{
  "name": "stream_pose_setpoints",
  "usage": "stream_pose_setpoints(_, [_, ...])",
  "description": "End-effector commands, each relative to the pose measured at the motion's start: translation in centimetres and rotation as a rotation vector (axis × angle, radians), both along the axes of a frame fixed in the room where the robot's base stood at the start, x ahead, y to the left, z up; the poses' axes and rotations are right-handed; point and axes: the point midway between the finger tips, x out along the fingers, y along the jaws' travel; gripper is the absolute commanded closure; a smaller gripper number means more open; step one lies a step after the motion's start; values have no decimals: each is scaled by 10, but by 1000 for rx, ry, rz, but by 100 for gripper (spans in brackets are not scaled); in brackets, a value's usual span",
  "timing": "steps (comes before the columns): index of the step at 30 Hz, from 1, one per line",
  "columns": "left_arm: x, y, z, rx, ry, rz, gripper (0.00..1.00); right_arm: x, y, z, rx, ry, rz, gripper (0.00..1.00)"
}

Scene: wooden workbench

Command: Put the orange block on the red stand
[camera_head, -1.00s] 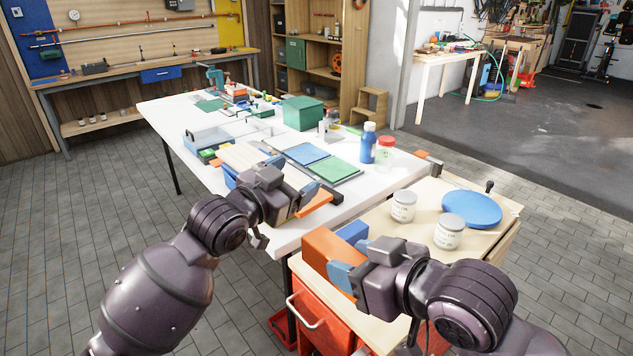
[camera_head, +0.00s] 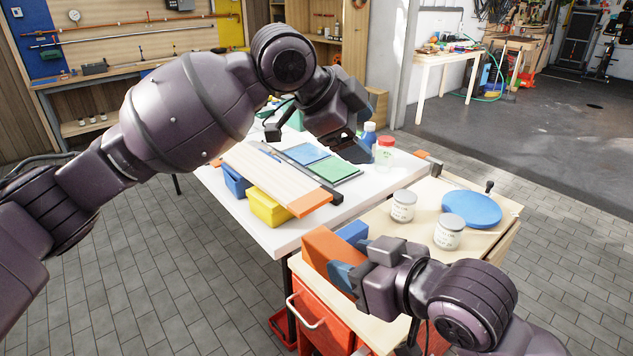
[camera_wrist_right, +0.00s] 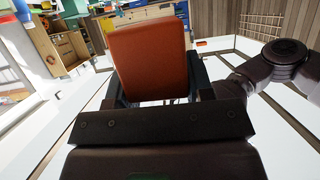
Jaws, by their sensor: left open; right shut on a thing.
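The orange block (camera_head: 327,255) is at the near left corner of the pale wooden bench. My right gripper (camera_head: 345,276) is shut on it. The block also fills the middle of the right wrist view (camera_wrist_right: 148,58), between the fingers. I cannot tell whether its underside touches the bench top. My left gripper (camera_head: 348,150) is open, above the white table near the blue and green panels, with nothing seen in it. I cannot make out a red stand for certain; my left arm covers the back of the white table.
An orange-ended board (camera_head: 280,180) lies across a yellow bin (camera_head: 268,207) and a blue bin (camera_head: 235,181). Two jars (camera_head: 403,206) and a blue disc (camera_head: 472,209) stand right. A red drawer unit (camera_head: 325,325) is below.

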Motion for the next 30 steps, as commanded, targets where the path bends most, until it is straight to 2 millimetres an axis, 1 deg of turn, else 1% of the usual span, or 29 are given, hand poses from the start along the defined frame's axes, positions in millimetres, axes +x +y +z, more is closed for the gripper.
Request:
stream_pose_setpoints(3, [-14, 13, -16, 157, 86, -112, 22, 0, 0, 0, 1, -1, 0, 80])
stream_pose_setpoints(6, [-30, 29, -37, 269, 187, -231, 22, 0, 0, 0, 1, -1, 0, 80])
stream_pose_setpoints(8, [-41, 37, -45, 322, 239, -314, 22, 0, 0, 0, 1, -1, 0, 80])
stream_pose_setpoints(12, [-61, 53, -48, 404, 314, -500, 22, 0, 0, 0, 1, -1, 0, 80])
stream_pose_setpoints(15, [-69, 62, -49, 443, 323, -597, 22, 0, 0, 0, 1, -1, 0, 80])
stream_pose_setpoints(18, [-70, 66, -50, 465, 309, -640, 22, 0, 0, 0, 1, -1, 0, 80])
stream_pose_setpoints(23, [-72, 64, -56, 463, 298, -659, 22, 0, 0, 0, 1, -1, 0, 80])
stream_pose_setpoints(26, [-75, 62, -66, 463, 299, -659, 22, 0, 0, 0, 1, -1, 0, 80])
stream_pose_setpoints(30, [-82, 56, -86, 462, 298, -659, 22, 0, 0, 0, 1, -1, 0, 80])
